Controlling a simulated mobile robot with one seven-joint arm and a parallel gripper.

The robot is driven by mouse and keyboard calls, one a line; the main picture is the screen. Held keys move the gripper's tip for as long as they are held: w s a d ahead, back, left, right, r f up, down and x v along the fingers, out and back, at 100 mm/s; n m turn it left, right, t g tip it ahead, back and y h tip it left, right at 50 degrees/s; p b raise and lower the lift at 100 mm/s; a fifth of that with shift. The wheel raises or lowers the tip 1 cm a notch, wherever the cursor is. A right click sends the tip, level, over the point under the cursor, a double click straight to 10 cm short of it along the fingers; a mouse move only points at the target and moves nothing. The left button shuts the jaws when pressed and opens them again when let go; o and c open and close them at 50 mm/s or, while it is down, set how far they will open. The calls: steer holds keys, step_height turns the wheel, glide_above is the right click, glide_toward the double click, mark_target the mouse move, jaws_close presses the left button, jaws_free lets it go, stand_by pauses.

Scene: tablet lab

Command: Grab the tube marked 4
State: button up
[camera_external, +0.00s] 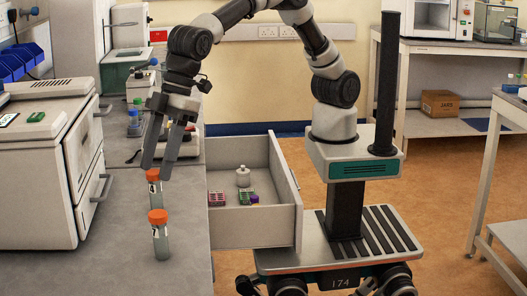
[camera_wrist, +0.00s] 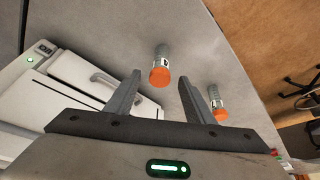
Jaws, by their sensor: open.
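Two clear tubes with orange caps stand on the grey bench (camera_external: 180,270). The back tube (camera_external: 153,188) is close to the fingertips of my gripper (camera_external: 156,171), and the front tube (camera_external: 160,242) stands nearer the camera. Both have white labels with a dark mark; I cannot read the numbers surely. My gripper is open, empty and tilted downward over the bench. In the wrist view, one tube (camera_wrist: 161,54) appears between the fingers, beyond their tips. The other tube (camera_wrist: 216,102) is just right of the right finger.
A white machine (camera_external: 85,160) stands left of the tubes. An open drawer (camera_external: 254,228) with small coloured racks and a white bottle sticks out at the right. Bottles stand at the back of the bench. The bench front is clear around the tubes.

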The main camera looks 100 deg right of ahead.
mark_target(151, 190)
steer(key=b+x, duration=0.1)
steer(key=x, duration=0.6)
steer(key=shift+a+f, duration=0.1)
steer(key=shift+f, duration=0.25)
steer(key=c, duration=1.2)
